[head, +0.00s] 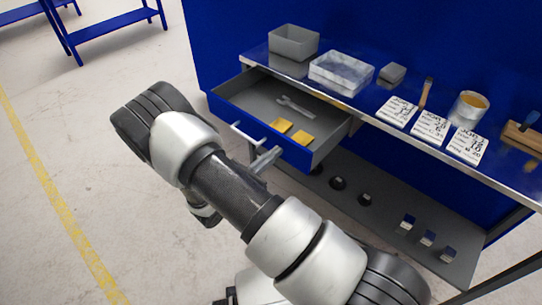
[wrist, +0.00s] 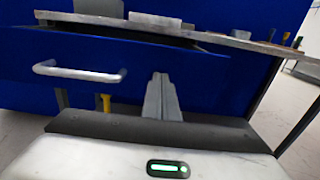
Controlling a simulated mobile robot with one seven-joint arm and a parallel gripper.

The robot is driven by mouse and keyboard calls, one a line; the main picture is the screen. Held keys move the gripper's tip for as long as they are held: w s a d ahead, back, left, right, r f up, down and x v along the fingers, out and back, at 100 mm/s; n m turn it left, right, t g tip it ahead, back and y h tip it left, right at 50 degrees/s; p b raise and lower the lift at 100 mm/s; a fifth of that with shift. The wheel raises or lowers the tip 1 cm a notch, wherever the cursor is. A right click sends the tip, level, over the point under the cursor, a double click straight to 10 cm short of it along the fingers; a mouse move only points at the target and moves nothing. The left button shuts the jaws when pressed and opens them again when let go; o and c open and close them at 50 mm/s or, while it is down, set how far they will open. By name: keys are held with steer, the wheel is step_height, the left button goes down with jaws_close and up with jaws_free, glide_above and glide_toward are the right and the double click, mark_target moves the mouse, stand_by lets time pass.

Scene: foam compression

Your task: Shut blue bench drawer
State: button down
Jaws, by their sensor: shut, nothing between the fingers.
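The blue bench drawer (head: 298,153) is pulled out from under the metal benchtop, its grey inside showing. In the wrist view its blue front (wrist: 138,54) spans the upper picture, with a pale bar handle (wrist: 80,72) on it. The handle also shows in the head view (head: 246,134). My gripper (head: 268,158) is at the drawer front, beside the handle. In the wrist view my gripper's fingers (wrist: 162,80) are together and empty, to the right of the handle. I cannot tell whether the fingertips touch the front.
The drawer holds a grey tool (head: 294,106) and two yellow blocks (head: 281,125). On the benchtop are a grey bin (head: 293,41), a clear box (head: 341,73), white cards (head: 430,127) and a tub (head: 469,107). A lower shelf (head: 385,222) carries small items.

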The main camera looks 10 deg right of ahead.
mark_target(315, 126)
steer(key=b+x, duration=0.2)
steer(key=x, duration=1.9)
steer(key=shift+f, duration=0.1)
steer(key=shift+w+d, duration=0.3)
steer(key=shift+d, duration=0.15)
steer(key=shift+w+d, duration=0.1)
steer(key=shift+w+r, duration=0.1)
steer(key=shift+r, duration=0.2)
